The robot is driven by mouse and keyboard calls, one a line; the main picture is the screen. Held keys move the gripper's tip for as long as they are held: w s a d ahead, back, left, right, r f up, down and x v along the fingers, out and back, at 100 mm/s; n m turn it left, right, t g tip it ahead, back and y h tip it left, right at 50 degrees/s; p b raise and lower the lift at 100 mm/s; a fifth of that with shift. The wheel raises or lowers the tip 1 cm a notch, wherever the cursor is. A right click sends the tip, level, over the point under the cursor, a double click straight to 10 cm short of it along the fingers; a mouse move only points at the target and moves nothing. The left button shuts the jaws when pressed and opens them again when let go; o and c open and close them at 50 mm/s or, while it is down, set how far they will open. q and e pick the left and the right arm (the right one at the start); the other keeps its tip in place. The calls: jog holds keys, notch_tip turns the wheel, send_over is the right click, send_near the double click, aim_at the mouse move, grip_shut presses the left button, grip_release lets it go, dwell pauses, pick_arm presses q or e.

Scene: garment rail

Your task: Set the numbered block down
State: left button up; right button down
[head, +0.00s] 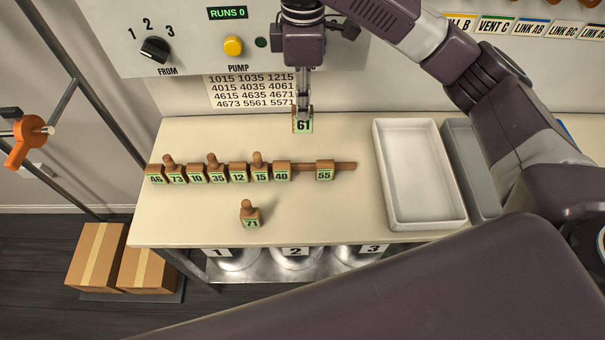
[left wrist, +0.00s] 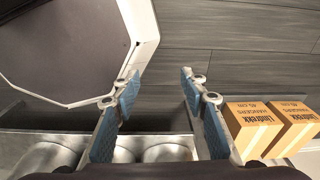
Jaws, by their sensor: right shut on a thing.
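My right gripper (head: 304,112) comes down from the top and is shut on the numbered block 61 (head: 303,127), whose green face points to the front. The block is near the back of the bench; I cannot tell how far it is above the surface. A wooden rail (head: 345,165) holds several numbered blocks, from 46 (head: 156,177) at the left to 40 (head: 282,175), then a bare stretch, then 55 (head: 325,174). Block 71 (head: 250,221) stands alone in front of the rail. My left gripper (left wrist: 158,82) is open and empty in the left wrist view.
A white tray (head: 378,165) stands right of the rail, with a grey tray (head: 457,140) beyond it. Behind are a knob (head: 154,49), a yellow pump button (head: 233,46) and a number sheet (head: 228,91). Bench (head: 180,225) is clear around block 71. Cardboard boxes (head: 97,255) sit on the floor.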

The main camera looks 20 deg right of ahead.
aim_at(303, 129)
pick_arm(q)
jog(key=shift+s+r+p, duration=0.25)
jog(key=shift+r+p, duration=0.25)
jog(key=shift+p, duration=0.05)
jog(key=shift+s+r+p, duration=0.2)
jog(key=shift+r+p, duration=0.25)
jog(key=shift+p, duration=0.05)
pick_arm(e)
jog(key=shift+f, duration=9.95)
jog(key=shift+f, duration=0.1)
jog(key=c, duration=1.7)
grip_release()
jog(key=shift+c, duration=0.2)
pick_arm(q)
notch_tip(303, 129, down, 2)
jog(key=shift+f+b, duration=0.15)
jog(key=shift+b, duration=1)
pick_arm(e)
notch_tip(303, 129, up, 12)
jog(key=shift+r, duration=0.15)
jog(key=shift+s, duration=0.15)
